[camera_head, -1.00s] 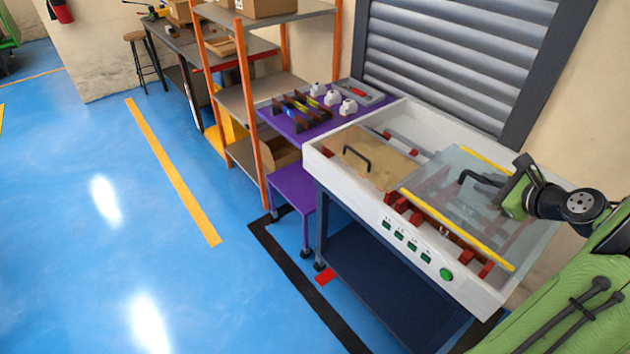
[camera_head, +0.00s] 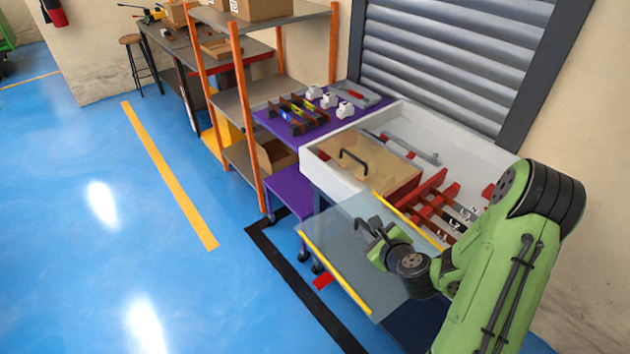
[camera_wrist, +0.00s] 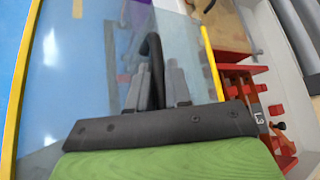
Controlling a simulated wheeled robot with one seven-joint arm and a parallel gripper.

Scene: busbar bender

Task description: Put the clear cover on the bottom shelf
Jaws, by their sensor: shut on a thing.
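The clear cover (camera_head: 345,232) is a see-through sheet with yellow strips along two opposite edges and a black handle. It is tilted, off the white cabinet's top and out over its front side. My gripper (camera_head: 376,232) is shut on the cover's black handle. The wrist view shows the handle (camera_wrist: 150,70) between my fingers (camera_wrist: 160,88), with the clear sheet behind. The bottom shelf (camera_head: 415,325) appears to be the dark blue shelf under the cabinet, mostly hidden by the cover and my arm.
The white cabinet (camera_head: 325,170) is open on its right half, showing red holders (camera_head: 425,200) and labels. Its left half has a tan panel with a handle (camera_head: 353,158). A purple table (camera_head: 290,187) and an orange-post shelf rack (camera_head: 243,110) stand left.

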